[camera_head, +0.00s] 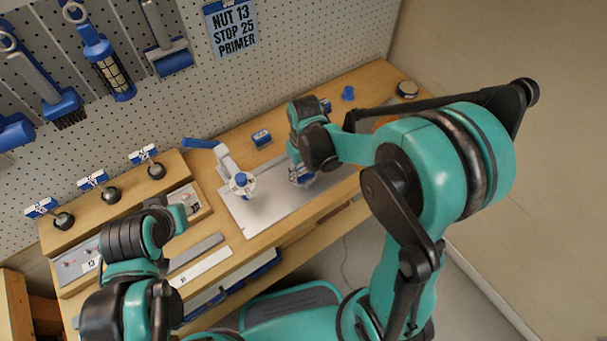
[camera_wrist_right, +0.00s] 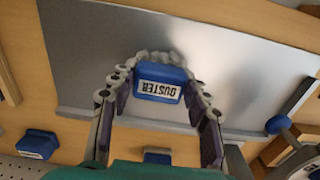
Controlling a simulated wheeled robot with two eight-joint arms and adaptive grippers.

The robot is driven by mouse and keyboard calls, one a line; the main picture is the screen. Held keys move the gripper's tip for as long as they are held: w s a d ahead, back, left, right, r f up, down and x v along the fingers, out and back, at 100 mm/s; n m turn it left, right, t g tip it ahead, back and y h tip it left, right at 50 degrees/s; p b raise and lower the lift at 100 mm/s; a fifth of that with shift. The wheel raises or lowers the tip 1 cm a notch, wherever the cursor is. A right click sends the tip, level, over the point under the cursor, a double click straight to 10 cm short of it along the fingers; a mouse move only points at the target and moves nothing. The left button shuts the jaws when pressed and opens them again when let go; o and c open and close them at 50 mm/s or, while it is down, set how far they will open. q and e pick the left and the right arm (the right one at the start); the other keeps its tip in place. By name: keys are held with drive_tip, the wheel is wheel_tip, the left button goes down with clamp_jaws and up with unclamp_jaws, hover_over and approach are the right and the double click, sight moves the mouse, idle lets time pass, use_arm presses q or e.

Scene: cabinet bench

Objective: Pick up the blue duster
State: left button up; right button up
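The blue duster (camera_wrist_right: 158,82) has a white label reading "DUSTER" and a pale bristly fringe. In the right wrist view it sits between the fingers of my right gripper (camera_wrist_right: 160,78), over a grey metal sheet (camera_wrist_right: 240,55). The fingers flank it closely with narrow gaps; firm contact does not show. In the head view a blue and white patch of the duster (camera_head: 299,174) shows below my right gripper (camera_head: 298,164), partly hidden by the wrist. My left gripper (camera_head: 178,216) is over the left of the bench; its fingers are not clear.
A white and blue tool (camera_head: 240,183) stands on the sheet, left of the duster. A blue block (camera_head: 261,138) and a blue cup (camera_head: 348,93) lie behind. Labelled knobs line the wooden shelf (camera_head: 176,162). Tools hang on the pegboard (camera_head: 300,50).

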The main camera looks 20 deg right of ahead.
sight(307, 176)
idle(0.3)
drive_tip(key=r, duration=0.1)
drive_tip(key=r+p, duration=0.1)
drive_tip(key=r, duration=0.1)
drive_tip(key=s+r+p, duration=0.1)
drive_tip(key=r, duration=0.1)
drive_tip(key=shift+s+d, duration=0.1)
drive_tip(key=shift+d, duration=0.15)
drive_tip(key=s+d+r+p, duration=0.3)
drive_tip(key=s+r, duration=0.3)
drive_tip(key=s, duration=0.3)
drive_tip(key=shift+s+d+p, duration=0.2)
drive_tip(key=shift+d+p, duration=0.2)
drive_tip(key=shift+d, duration=0.3)
